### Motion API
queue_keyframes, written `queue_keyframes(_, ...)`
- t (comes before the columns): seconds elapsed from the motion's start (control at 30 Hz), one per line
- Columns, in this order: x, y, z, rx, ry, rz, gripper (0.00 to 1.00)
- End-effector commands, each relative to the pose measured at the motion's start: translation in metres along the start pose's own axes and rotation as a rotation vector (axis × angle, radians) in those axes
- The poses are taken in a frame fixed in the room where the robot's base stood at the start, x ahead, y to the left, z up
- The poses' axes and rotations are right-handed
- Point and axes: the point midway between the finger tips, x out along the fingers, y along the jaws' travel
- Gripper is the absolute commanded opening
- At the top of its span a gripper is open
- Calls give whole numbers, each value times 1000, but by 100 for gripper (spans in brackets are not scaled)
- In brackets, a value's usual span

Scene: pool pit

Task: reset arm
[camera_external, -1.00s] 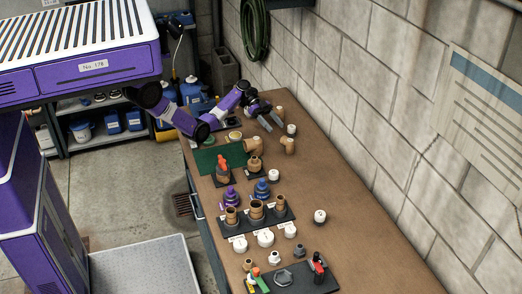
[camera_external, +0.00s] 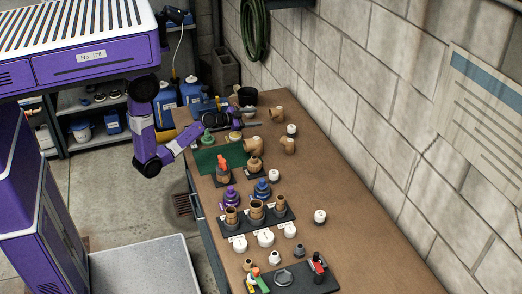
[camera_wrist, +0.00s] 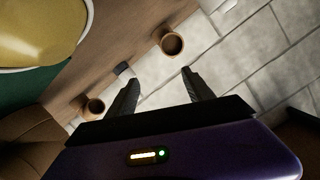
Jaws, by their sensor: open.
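My gripper (camera_external: 257,117) is over the far end of the brown workbench (camera_external: 340,235), with its fingers pointing right toward the wall. In the wrist view its two dark fingers (camera_wrist: 158,78) stand apart with nothing between them. My purple and white arm bends down beside the bench's left edge and comes back up to the gripper. Tan pipe fittings (camera_external: 277,114) stand on the bench near the fingertips. Two tan openings, one beyond the fingers (camera_wrist: 172,43) and one at lower left (camera_wrist: 95,108), show in the wrist view.
A green mat (camera_external: 206,160) lies left of the fittings. A yellow round top (camera_wrist: 40,25) fills the wrist view's upper left corner. A black cup (camera_external: 247,96) stands at the bench's far end. The block wall (camera_external: 350,70) borders the right side. Several fittings and caps crowd the near bench.

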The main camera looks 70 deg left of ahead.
Motion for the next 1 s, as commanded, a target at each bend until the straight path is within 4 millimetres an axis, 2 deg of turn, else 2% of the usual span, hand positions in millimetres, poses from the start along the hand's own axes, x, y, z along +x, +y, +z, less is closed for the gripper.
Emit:
queue_keyframes(0.03, -22, -8, -4, 29, 16, -63, 60)
queue_keyframes(0.17, -67, -25, -21, 80, 75, -188, 60)
queue_keyframes(0.33, -121, -19, -34, 103, 140, -244, 60)
queue_keyframes(0.47, -161, 8, -30, 66, 158, -210, 60)
queue_keyframes(0.8, -266, 102, -2, -178, 76, -13, 60)
queue_keyframes(1.0, -322, 140, -2, -337, 13, 75, 60)
